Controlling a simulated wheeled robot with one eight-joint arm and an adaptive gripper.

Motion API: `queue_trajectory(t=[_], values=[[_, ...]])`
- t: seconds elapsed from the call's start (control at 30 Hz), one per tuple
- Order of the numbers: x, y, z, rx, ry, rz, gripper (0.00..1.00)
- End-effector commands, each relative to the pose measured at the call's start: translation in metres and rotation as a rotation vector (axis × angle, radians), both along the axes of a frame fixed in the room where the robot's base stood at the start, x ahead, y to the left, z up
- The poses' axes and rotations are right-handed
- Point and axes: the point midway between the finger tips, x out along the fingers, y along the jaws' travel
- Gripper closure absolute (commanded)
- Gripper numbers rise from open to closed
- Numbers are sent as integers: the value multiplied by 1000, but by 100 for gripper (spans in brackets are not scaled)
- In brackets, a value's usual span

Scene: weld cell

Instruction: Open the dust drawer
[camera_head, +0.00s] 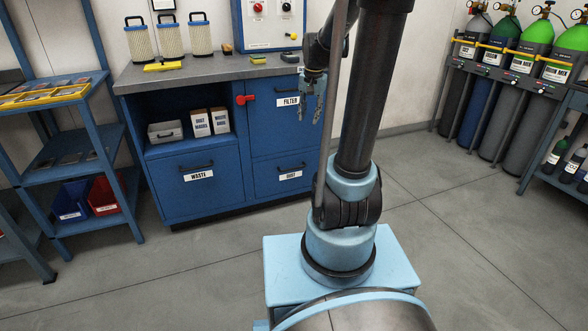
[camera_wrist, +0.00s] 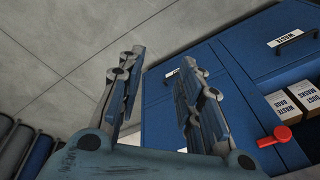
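The dust drawer (camera_head: 273,178) is the small blue drawer at the lower right of the blue cabinet, with a black handle (camera_head: 292,167) and a "DUST" label. Its front looks flush, so it appears shut. My gripper (camera_head: 313,106) hangs above and to the right of it, in front of the filter door (camera_head: 265,125). In the wrist view my gripper (camera_wrist: 163,62) has its two fingers spread with nothing between them. A blue front with a white label, likely the dust drawer (camera_wrist: 153,84), shows partly behind the right finger. Its handle is not clear there.
The waste drawer (camera_head: 195,189) is shut at the left. A red lever (camera_head: 245,100) sticks out beside the filter door. Shelves (camera_head: 71,143) stand left, gas cylinders (camera_head: 497,85) at the right. The floor before the cabinet is clear.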

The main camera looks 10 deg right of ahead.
Motion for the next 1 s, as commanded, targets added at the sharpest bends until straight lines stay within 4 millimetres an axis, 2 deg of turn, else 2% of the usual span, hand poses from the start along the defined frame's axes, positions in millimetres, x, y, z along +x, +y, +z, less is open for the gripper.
queue_trajectory(t=[0.1,0.47,0.77,1.0], values=[[33,0,-5,11,1,-50,67],[126,-1,-36,47,7,-209,67],[199,-2,-80,78,12,-342,67],[253,-3,-126,102,17,-449,67]])
